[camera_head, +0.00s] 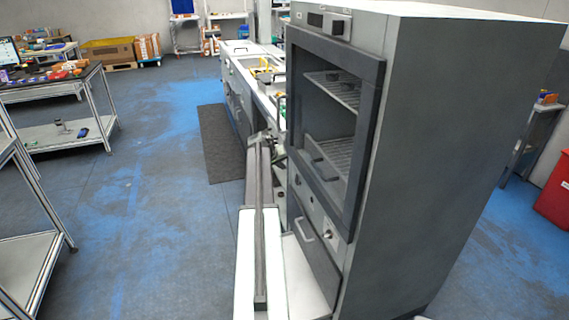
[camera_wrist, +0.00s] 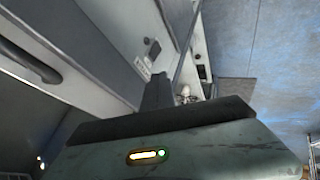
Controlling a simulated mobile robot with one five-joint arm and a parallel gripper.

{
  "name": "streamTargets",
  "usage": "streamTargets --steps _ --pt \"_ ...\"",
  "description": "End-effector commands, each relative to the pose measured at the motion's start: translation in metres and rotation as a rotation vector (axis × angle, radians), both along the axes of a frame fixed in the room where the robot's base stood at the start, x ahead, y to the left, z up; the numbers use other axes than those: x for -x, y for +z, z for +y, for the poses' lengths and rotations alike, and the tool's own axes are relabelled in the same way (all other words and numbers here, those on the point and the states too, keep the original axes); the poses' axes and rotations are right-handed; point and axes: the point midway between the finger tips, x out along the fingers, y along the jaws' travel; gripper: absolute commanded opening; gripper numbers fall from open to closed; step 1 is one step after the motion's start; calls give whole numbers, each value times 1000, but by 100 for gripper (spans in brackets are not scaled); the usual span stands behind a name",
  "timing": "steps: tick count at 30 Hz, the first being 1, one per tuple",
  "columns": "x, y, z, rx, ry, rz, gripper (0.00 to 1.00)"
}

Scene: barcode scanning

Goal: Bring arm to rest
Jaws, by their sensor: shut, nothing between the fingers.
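My arm extends forward from the bottom middle of the head view, along the left side of the tall grey cabinet (camera_head: 440,120). My gripper (camera_head: 262,137) is at its far end, small and partly unclear, near the grey counter front. In the wrist view my gripper (camera_wrist: 160,90) shows as dark fingers above its grey-green body with a lit strip. The fingers are together with nothing seen between them. Grey cabinet fronts (camera_wrist: 100,40) with a dark handle lie close on the left of that view.
The cabinet's dark-framed window shows wire shelves. A counter (camera_head: 250,70) with yellow items runs beyond it. A dark mat (camera_head: 217,145) lies on the blue-grey floor, which is open to the left. Metal-framed tables (camera_head: 60,135) stand at left, a red bin (camera_head: 555,190) at right.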

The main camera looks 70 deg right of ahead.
Motion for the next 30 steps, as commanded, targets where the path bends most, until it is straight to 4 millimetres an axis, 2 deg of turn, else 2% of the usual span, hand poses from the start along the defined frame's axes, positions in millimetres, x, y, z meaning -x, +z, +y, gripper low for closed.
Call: streamTargets --steps 1,16,19,20,22,23,25,27,29,30 --pt "1 9 3 0 0 0 0" --pt "0 6 4 0 0 0 0" --pt "-10 7 8 0 12 0 0" --pt "-18 8 11 0 22 0 0" --pt "-53 10 25 0 63 0 0" --pt "-73 11 34 0 88 -1 0" --pt "-126 14 62 0 154 -1 0" --pt "-177 17 99 -1 225 0 0" --pt "-217 19 135 -2 284 -3 0" --pt "-241 21 161 -5 323 -7 0"
